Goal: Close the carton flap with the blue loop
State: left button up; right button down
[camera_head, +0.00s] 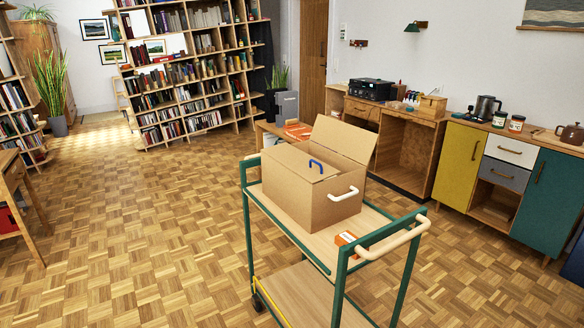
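A brown cardboard carton (290,195) stands on the top shelf of a green-framed cart. The flap with the blue loop (316,165) lies across the left part of the carton's top, roughly flat; I cannot tell whether it is fully down. Another flap (343,138) stands up and leans outward at the carton's back right. A white loop (343,194) sits on the carton's right-front side. The inside of the carton is hidden. Neither of my grippers is in view.
The cart's top shelf (377,222) has a small orange-and-white box (345,238) near the front. The cart's pale push handle (398,241) is at the right. Open parquet floor (160,220) lies to the left. A low table and cabinets stand behind.

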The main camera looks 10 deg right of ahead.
aim_at(297, 156)
jog(key=u, duration=1.55)
jog(key=i, duration=0.8)
jog(key=z, duration=1)
